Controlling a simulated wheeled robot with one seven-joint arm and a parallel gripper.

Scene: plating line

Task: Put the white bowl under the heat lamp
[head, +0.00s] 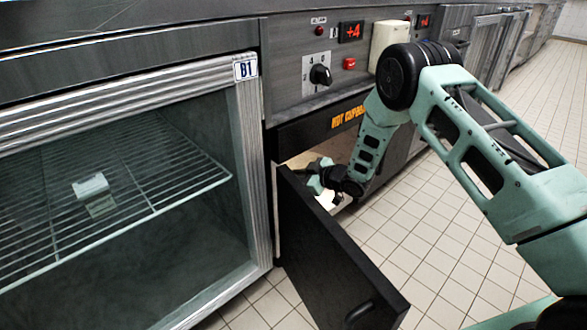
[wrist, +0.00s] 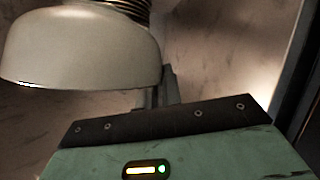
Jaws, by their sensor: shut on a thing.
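My gripper (head: 318,178) reaches through the open front of the hot cupboard, partly hidden by the door and my own arm. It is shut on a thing. A small pale patch (head: 326,199) at its jaws fits the white bowl, but most of it is hidden. In the wrist view, a pale dome-shaped shade (wrist: 80,48) with a coil above it looks like the heat lamp. It hangs at the upper left, beyond my gripper's green body. The jaw tips and the held bowl cannot be made out in the wrist view.
The black cupboard door (head: 325,262) stands open toward me, close beside my arm. Left of it is a glass-fronted cabinet (head: 245,70) marked B1, with a wire shelf and a small white box (head: 91,186). Tiled floor at the right is clear.

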